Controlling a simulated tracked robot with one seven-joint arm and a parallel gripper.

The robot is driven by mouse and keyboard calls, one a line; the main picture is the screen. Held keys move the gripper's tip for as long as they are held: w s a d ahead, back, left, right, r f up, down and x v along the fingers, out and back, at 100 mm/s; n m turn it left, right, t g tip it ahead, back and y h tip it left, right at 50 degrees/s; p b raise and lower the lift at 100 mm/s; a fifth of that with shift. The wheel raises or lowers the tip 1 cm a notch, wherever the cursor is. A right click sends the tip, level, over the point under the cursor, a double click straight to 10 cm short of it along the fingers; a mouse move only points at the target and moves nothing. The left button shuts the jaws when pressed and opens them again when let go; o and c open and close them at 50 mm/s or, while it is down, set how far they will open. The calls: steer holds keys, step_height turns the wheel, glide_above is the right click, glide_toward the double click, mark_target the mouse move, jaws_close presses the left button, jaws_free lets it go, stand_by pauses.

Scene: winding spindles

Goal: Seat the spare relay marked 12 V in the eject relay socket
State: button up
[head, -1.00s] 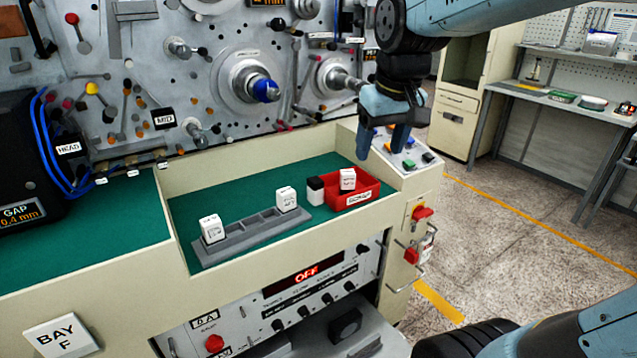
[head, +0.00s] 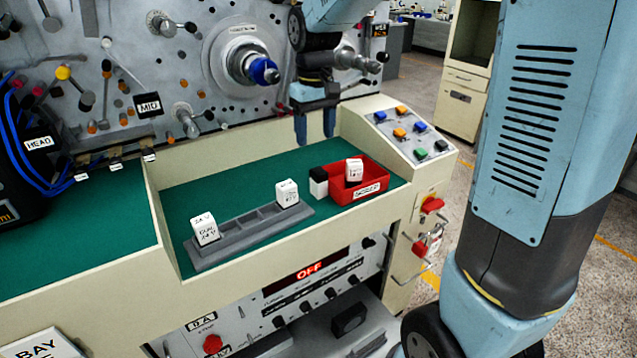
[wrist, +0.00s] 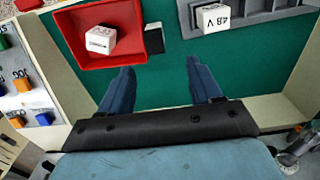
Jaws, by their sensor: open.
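My gripper (head: 315,135) is open and empty above the back of the green tray well, behind the red bin; it also shows in the wrist view (wrist: 160,72). The red bin (head: 388,181) holds a white relay (head: 354,170), whose marking is too small to read. A black-and-white block (head: 318,182) stands just left of the bin. The grey socket rail (head: 262,235) has a white relay (head: 205,229) at its left end, seemingly marked 24 V. Another relay (head: 287,193) at its right end reads 48 V in the wrist view (wrist: 213,17). Empty sockets lie between them; no eject label is legible.
A cream wall (head: 350,218) borders the green well. A panel of coloured buttons (head: 405,132) is at its right. Spindles and knobs, one with a blue tip (head: 264,71), project from the machine face behind. The green floor (head: 230,190) behind the rail is clear.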

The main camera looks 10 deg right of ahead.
mark_target(319, 171)
steer(key=f, duration=0.7)
steer(key=d+f, duration=0.1)
steer(key=f, duration=0.2)
steer(key=shift+w+f, duration=0.2)
steer(key=shift+a, duration=0.1)
jaws_close()
steer(key=shift+r, duration=0.1)
